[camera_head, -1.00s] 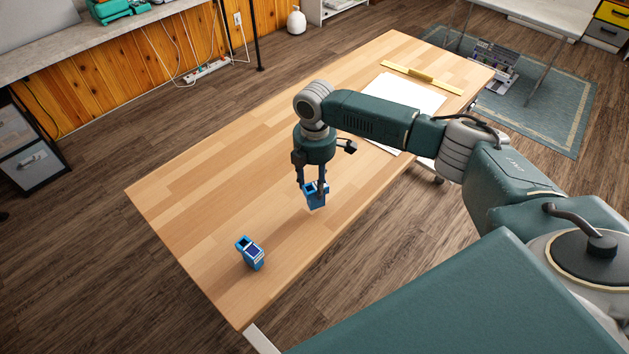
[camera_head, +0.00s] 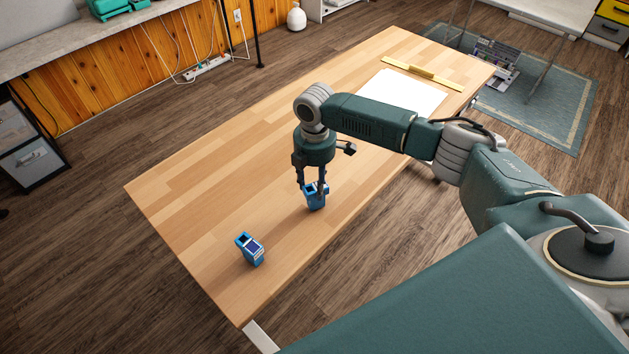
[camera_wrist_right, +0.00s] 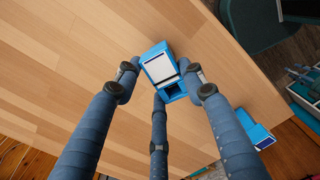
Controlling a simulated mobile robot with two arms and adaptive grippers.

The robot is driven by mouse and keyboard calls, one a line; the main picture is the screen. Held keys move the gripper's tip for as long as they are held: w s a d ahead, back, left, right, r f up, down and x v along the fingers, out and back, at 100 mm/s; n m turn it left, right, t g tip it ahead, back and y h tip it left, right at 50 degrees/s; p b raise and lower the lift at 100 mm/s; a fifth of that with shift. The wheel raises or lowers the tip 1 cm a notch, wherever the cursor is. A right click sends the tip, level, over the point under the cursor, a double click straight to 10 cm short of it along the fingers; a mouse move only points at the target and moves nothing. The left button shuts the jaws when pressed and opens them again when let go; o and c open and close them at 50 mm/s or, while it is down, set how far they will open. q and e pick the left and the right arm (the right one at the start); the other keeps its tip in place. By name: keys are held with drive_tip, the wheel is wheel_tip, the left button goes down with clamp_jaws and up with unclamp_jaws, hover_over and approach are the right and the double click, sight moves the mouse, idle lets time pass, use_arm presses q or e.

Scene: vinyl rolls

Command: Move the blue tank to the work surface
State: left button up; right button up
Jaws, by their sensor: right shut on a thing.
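A blue tank (camera_head: 316,201) with a pale label is held in my right gripper (camera_head: 313,188) over the wooden work surface (camera_head: 215,200). My right gripper points down and is shut on it. The tank is upright at or just above the wood; I cannot tell if its base touches. In the right wrist view, the held tank (camera_wrist_right: 157,62) sits between the fingers. My left gripper is not in view.
White paper sheets (camera_head: 405,92) and a yellow ruler-like bar (camera_head: 421,74) lie at the table's far end. The wood left of the held tank is clear. A grey counter (camera_head: 60,42) runs along the back left wall.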

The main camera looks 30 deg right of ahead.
drive_tip(key=shift+f, duration=0.2)
idle(0.5)
drive_tip(key=o, duration=2.2)
drive_tip(key=shift+r+p, duration=1.7)
drive_tip(key=shift+r, duration=2.85)
